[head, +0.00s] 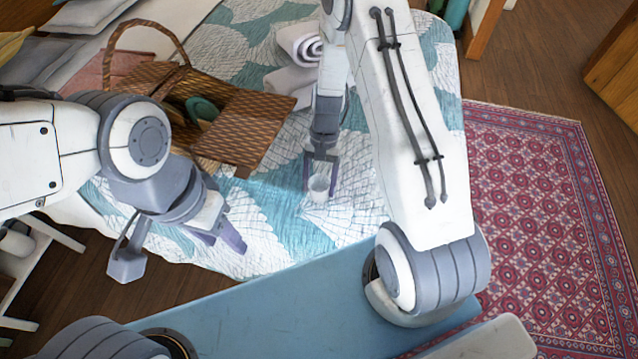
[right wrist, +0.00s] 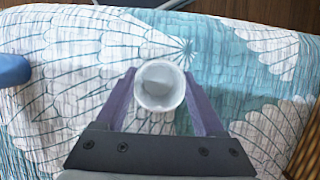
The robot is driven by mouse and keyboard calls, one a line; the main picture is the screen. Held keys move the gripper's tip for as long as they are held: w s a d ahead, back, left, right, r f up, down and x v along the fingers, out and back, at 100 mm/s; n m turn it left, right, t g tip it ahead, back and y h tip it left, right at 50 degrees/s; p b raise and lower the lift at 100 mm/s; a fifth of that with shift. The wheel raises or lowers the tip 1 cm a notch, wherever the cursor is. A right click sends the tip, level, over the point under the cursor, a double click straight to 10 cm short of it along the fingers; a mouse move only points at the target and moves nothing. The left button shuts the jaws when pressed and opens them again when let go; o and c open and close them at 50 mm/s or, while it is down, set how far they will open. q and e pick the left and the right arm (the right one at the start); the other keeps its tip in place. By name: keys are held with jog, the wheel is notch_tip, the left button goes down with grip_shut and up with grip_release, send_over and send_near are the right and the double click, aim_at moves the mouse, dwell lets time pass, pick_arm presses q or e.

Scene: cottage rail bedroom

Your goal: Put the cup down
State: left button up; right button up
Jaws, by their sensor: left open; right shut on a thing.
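The white cup (head: 319,187) is upright between the fingers of my right gripper (head: 321,174), over the patterned bed cover. In the right wrist view the cup (right wrist: 160,86) shows its round open mouth, with the purple fingers of my right gripper (right wrist: 160,100) shut on its two sides. I cannot tell whether the cup's base touches the cover. My left gripper (head: 222,240) is open and empty, low over the near left edge of the bed.
A wicker picnic basket (head: 246,125) with its lid open stands on the bed (head: 270,215), left of the cup. Rolled white towels (head: 298,48) lie behind the cup. The cover around the cup is clear. A red rug (head: 545,200) lies on the floor at right.

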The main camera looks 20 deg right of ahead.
jog(key=shift+f, duration=0.2)
jog(key=shift+f, duration=0.2)
jog(key=o, duration=1.4)
jog(key=shift+r, duration=0.1)
